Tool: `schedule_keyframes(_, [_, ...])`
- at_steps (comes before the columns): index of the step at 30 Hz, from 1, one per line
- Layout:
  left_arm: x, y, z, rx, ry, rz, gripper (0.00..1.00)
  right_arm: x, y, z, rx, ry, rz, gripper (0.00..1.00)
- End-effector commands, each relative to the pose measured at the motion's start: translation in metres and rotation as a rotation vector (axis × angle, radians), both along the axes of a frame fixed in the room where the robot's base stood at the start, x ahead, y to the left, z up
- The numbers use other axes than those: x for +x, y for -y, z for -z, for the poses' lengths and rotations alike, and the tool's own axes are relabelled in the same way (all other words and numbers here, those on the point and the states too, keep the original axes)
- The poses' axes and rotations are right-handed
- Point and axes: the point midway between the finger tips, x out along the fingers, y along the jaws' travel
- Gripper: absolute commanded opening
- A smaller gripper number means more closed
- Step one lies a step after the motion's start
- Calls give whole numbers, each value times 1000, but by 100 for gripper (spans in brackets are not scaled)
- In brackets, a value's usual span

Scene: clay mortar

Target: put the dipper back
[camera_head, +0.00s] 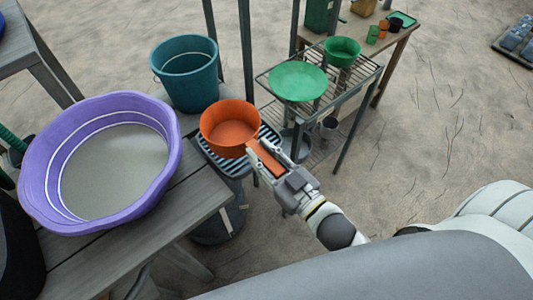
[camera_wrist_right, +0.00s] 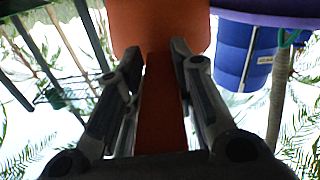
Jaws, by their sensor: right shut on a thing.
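The dipper (camera_head: 229,122) is an orange round pan with a flat straight handle. In the head view its bowl is upright and appears over a dark striped rack beside the teal bucket; I cannot tell whether it touches the rack. My right gripper (camera_head: 266,161) is shut on the handle, coming from the lower right. In the right wrist view the handle (camera_wrist_right: 161,110) runs between the two fingers, with the orange bowl (camera_wrist_right: 160,28) beyond them. My left gripper is not in view.
A purple basin (camera_head: 38,180) of grey material stands on a wooden bench (camera_head: 190,205) at left. A teal bucket (camera_head: 186,80) stands behind the dipper. A wire shelf (camera_head: 349,84) bears a green plate (camera_head: 298,81) and green bowl (camera_head: 342,50). Sandy ground lies open at right.

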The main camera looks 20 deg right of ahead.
Motion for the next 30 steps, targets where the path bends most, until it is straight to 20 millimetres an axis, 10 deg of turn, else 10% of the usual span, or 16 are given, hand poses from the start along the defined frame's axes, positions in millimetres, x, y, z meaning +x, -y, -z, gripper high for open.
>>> schedule_keyframes(21, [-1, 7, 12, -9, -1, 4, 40, 45, 32, 89, 2, -1, 2, 0])
schedule_keyframes(30, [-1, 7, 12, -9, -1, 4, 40, 44, 31, 92, 1, 1, 0, 0])
